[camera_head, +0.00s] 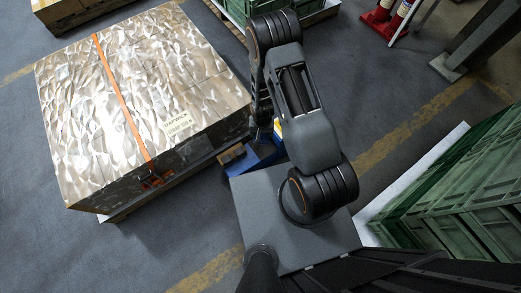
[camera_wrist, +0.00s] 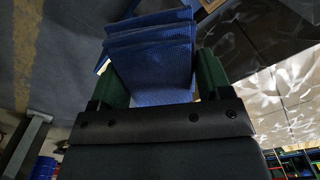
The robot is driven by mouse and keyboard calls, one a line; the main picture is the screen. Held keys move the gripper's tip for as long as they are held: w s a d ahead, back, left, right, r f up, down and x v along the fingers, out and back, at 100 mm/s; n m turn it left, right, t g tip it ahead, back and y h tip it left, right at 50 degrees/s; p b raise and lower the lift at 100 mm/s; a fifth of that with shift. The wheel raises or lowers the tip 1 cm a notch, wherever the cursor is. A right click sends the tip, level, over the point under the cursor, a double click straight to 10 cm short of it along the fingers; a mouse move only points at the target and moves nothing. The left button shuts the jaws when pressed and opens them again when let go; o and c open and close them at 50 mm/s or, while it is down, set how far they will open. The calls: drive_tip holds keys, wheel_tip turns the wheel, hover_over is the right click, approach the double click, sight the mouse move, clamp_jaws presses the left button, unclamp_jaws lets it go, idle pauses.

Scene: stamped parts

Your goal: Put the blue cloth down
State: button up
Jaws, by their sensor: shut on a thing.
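The blue cloth (camera_wrist: 155,62) is folded in layers and sits between the two green fingers of my gripper (camera_wrist: 160,75) in the wrist view. My gripper is shut on it. In the head view part of the blue cloth (camera_head: 262,152) shows beside my arm, near the right side of a wrapped load. My gripper is hidden behind my arm there. I cannot tell whether the cloth touches anything below it.
A large load in shiny wrap (camera_head: 140,85) with an orange strap (camera_head: 122,100) stands on a pallet at left. Green crates (camera_head: 460,195) stand at right. A grey post (camera_head: 480,35) and red items (camera_head: 385,22) are at upper right. Grey floor (camera_head: 175,250) is open at lower left.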

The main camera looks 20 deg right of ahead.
drive_tip(key=s+a+f+m+b, duration=0.1)
drive_tip(key=a+f+m+b, duration=0.2)
drive_tip(key=f+b, duration=0.55)
drive_tip(key=s+a+f+m+b, duration=0.2)
drive_tip(key=a+f+m+b, duration=0.1)
drive_tip(key=f+b, duration=0.55)
drive_tip(key=b, duration=0.5)
hover_over(262, 146)
drive_tip(key=f, duration=0.9)
drive_tip(key=shift+s+a+f, duration=0.15)
drive_tip(key=shift+s, duration=0.25)
drive_tip(key=shift+w+f, duration=0.2)
drive_tip(key=shift+f, duration=0.2)
drive_tip(key=shift+w+d+f+b, duration=0.1)
drive_tip(key=shift+d+f+b, duration=0.05)
drive_tip(key=shift+f+b, duration=0.55)
drive_tip(key=shift+d+f+b, duration=0.1)
drive_tip(key=shift+f+b, duration=0.3)
drive_tip(key=shift+f, duration=0.5)
drive_tip(key=shift+f, duration=0.2)
drive_tip(key=o, duration=1)
drive_tip(key=shift+c, duration=0.2)
